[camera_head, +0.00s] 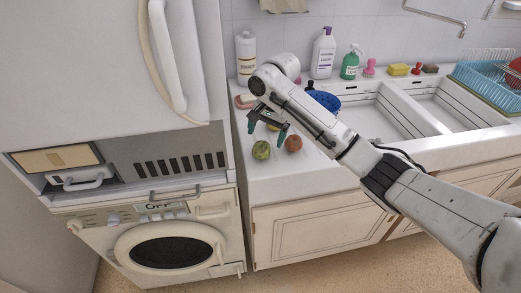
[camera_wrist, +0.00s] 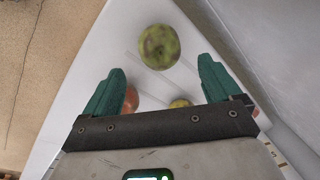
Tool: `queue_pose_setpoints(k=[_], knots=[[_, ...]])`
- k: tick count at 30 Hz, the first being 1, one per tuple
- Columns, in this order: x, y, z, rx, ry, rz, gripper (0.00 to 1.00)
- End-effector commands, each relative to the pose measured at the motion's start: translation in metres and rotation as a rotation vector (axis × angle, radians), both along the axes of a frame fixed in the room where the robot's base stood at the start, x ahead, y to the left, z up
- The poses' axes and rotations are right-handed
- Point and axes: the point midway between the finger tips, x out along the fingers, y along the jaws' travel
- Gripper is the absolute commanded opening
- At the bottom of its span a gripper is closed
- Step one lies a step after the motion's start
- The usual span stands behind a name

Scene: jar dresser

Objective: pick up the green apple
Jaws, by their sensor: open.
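The green apple (camera_head: 261,150) is round with dark blotches and sits on the white counter near its front left corner. In the wrist view the green apple (camera_wrist: 159,47) lies beyond my fingertips, roughly centred between them. My gripper (camera_head: 266,130) is open, with teal fingers pointing down, above and a little behind the apple, not touching it. In the wrist view both fingers of my gripper (camera_wrist: 158,72) are spread apart with nothing between them at the tips.
A reddish fruit (camera_head: 293,144) sits just right of the apple. A yellowish fruit (camera_wrist: 180,103) shows partly behind the gripper in the wrist view. A white bottle (camera_head: 246,57) and a blue colander-like thing (camera_head: 324,101) stand farther back. The sink (camera_head: 385,115) is at right.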

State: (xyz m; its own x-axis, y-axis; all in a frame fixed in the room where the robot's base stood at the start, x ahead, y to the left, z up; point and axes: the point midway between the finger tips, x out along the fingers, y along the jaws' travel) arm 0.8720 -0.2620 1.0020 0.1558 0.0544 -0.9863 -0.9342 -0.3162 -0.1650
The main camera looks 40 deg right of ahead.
Motion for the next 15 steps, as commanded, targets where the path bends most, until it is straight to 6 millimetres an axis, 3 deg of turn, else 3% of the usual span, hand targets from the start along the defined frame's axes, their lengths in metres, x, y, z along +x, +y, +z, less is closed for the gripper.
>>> queue_pose_setpoints(k=[5, 15], knots=[[0.002, 0.001, -0.01, -0.001, 0.001, 0.001, 0.91], [0.008, 0.005, -0.052, -0.002, 0.002, 0.001, 0.91]])
